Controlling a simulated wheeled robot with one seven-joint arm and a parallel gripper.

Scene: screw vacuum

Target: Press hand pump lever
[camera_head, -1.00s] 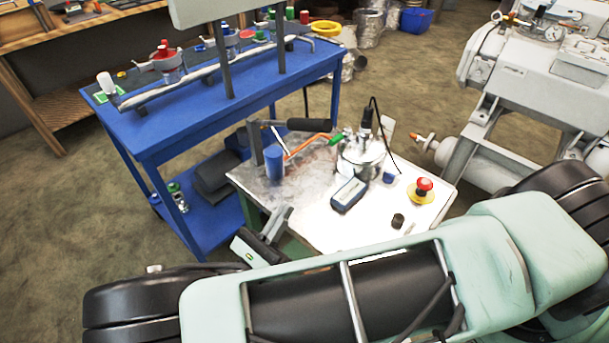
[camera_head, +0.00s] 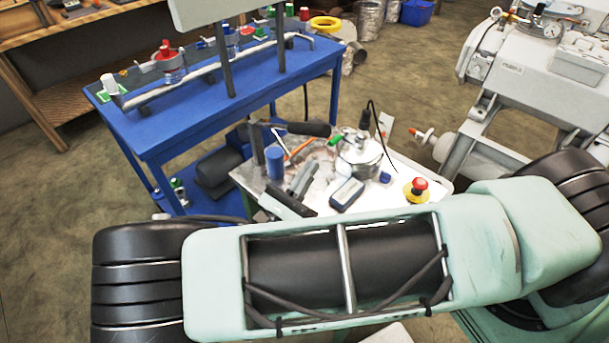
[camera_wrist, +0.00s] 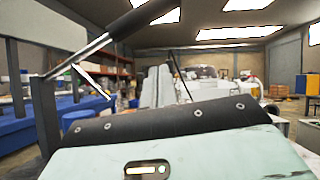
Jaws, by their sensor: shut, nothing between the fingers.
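The hand pump lever has a black grip (camera_head: 308,128) on a thin metal rod. It reaches right from a dark upright post (camera_head: 256,143) at the small bench's back left corner. In the wrist view the lever's grip (camera_wrist: 138,20) is at the top, tilted up to the right, and its rod (camera_wrist: 88,52) runs down to the post (camera_wrist: 45,115). My gripper (camera_head: 302,176) is shut and empty over the bench's left part, in front of the lever and apart from it. Its grey fingers (camera_wrist: 158,84) stand upright together, right of the rod in the wrist view.
A blue cylinder (camera_head: 274,163), an orange-handled part (camera_head: 298,149), a round metal vessel (camera_head: 360,160) and a blue-grey meter (camera_head: 346,194) crowd the bench. A red emergency button (camera_head: 419,185) is at its right. A blue table (camera_head: 160,135) stands behind left, a grey machine (camera_head: 520,80) right.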

